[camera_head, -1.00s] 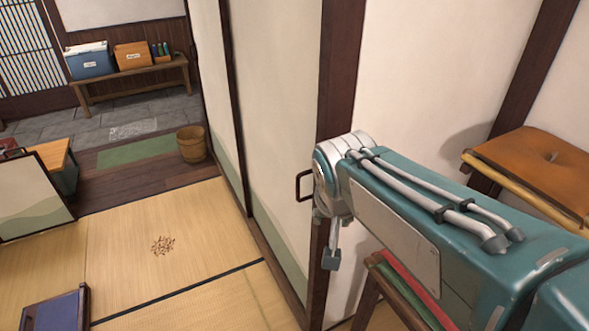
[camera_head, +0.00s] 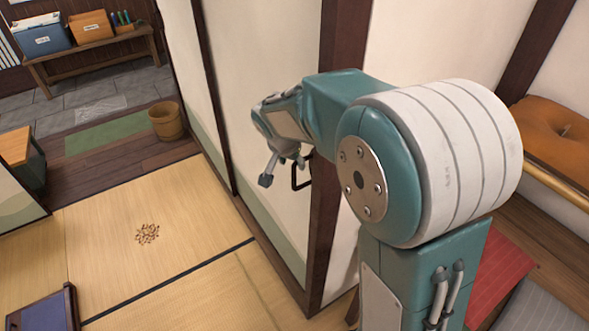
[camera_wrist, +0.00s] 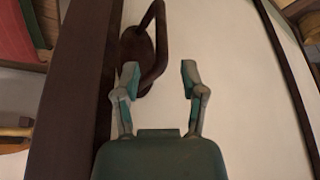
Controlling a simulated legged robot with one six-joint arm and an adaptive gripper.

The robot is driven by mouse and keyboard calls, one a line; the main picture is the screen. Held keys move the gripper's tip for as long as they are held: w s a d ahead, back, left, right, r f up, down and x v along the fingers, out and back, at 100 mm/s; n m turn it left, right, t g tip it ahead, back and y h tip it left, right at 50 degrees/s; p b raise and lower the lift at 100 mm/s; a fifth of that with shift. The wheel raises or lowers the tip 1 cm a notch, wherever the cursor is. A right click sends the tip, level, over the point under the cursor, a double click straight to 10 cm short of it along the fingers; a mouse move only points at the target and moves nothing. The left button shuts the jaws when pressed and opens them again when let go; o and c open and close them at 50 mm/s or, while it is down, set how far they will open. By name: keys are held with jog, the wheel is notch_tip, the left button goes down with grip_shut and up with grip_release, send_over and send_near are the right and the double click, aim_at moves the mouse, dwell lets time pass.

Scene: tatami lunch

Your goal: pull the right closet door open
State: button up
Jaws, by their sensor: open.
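The right closet door (camera_head: 255,55) is a pale panel with a green lower band and dark edges. It looks shut, beside a dark post. Its dark bracket handle (camera_head: 295,181) is partly hidden by my arm. In the wrist view, the handle (camera_wrist: 159,62) is a bent brown bar on a dark plate, near and partly between the fingertips, closer to the left finger. My gripper (camera_wrist: 161,80) is open and empty. In the head view, my gripper (camera_head: 280,168) is beside the handle, with one finger hanging down in front of the door. I cannot tell whether they touch.
The dark post (camera_head: 335,150) stands close to my arm. A bench with an orange cushion (camera_head: 552,125) and a red cloth (camera_head: 498,270) are at right. A wooden bucket (camera_head: 165,121) stands at the back left.

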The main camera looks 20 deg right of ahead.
aim_at(293, 168)
jog(key=x, duration=0.5)
jog(key=shift+w+a+f, duration=0.1)
jog(key=shift+f, duration=0.15)
grip_shut()
